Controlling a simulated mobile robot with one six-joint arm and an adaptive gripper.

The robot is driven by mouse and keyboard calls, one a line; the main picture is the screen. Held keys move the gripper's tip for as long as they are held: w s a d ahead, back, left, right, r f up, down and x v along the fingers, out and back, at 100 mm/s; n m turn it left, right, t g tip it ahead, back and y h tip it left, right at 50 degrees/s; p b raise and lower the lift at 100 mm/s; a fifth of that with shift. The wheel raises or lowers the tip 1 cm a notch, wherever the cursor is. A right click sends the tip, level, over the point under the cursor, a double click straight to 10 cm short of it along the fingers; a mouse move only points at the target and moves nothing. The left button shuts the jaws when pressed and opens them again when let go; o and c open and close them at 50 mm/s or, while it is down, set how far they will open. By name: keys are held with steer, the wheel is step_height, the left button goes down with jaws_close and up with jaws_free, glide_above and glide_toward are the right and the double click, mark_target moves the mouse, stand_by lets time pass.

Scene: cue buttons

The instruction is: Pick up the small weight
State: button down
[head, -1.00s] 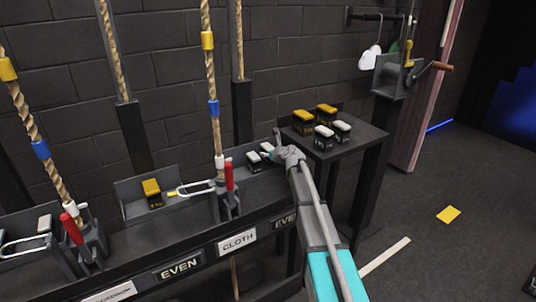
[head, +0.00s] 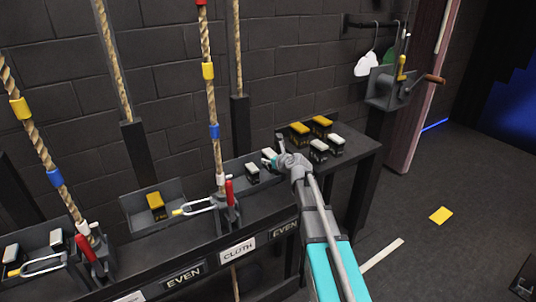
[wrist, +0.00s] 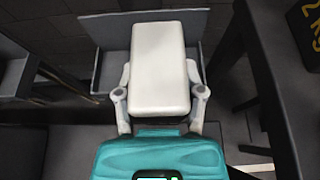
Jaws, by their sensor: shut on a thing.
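A small dark weight with a white top (head: 268,154) is between the fingers of my gripper (head: 274,158) at the right end of a grey tray. In the wrist view its white top (wrist: 158,68) fills the space between the two fingers of my gripper (wrist: 160,95), which is shut on it. Its sides are mostly hidden there. A second white-topped weight (head: 253,172) sits in the tray just left of the gripper.
A side table (head: 350,160) at right holds yellow-topped weights (head: 300,132) and white-topped weights (head: 319,150). Ropes with a red-handled lever (head: 229,190) stand left of the tray. A yellow-topped weight (head: 156,205) sits in another tray. Floor at right is mostly clear.

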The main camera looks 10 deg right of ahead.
steer(key=shift+s+r+p, duration=0.2)
steer(key=shift+s+r, duration=0.1)
steer(key=shift+s, duration=0.35)
steer(key=shift+s+r+p, duration=0.25)
steer(key=shift+s+r, duration=0.05)
steer(key=shift+s, duration=0.35)
steer(key=shift+s+r+p, duration=0.2)
steer(key=shift+s+r, duration=0.1)
steer(key=shift+s, duration=0.35)
steer(key=shift+s, duration=0.1)
